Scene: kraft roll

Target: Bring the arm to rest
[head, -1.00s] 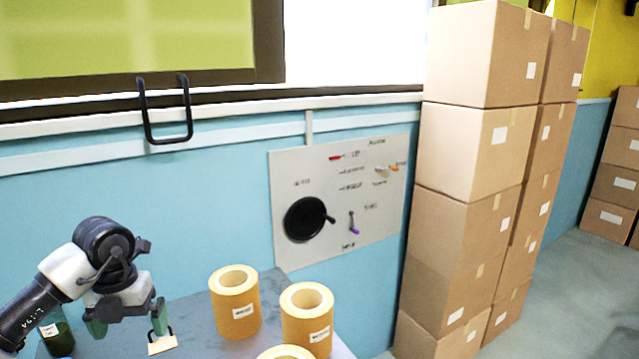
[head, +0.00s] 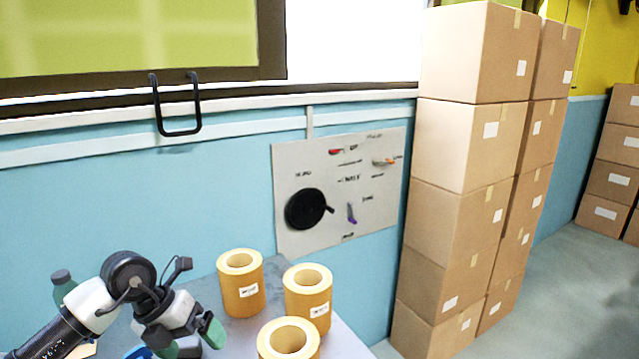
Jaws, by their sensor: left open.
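My left gripper (head: 192,340) is at the lower left of the head view, over the grey table (head: 262,318). Its green-tipped fingers are apart, with nothing seen held between them. Three tan kraft rolls stand upright on the table to its right: one at the back (head: 240,285), one at the right (head: 308,296) and one at the front (head: 288,340). The gripper is to the left of the rolls and apart from them. My right gripper is not in view.
A green bottle (head: 63,286) stands behind my left arm. A blue object (head: 137,352) is partly hidden under the gripper. A grey tool board (head: 342,190) and a black hook (head: 178,130) are on the wall. Stacked cardboard boxes (head: 465,145) stand right of the table.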

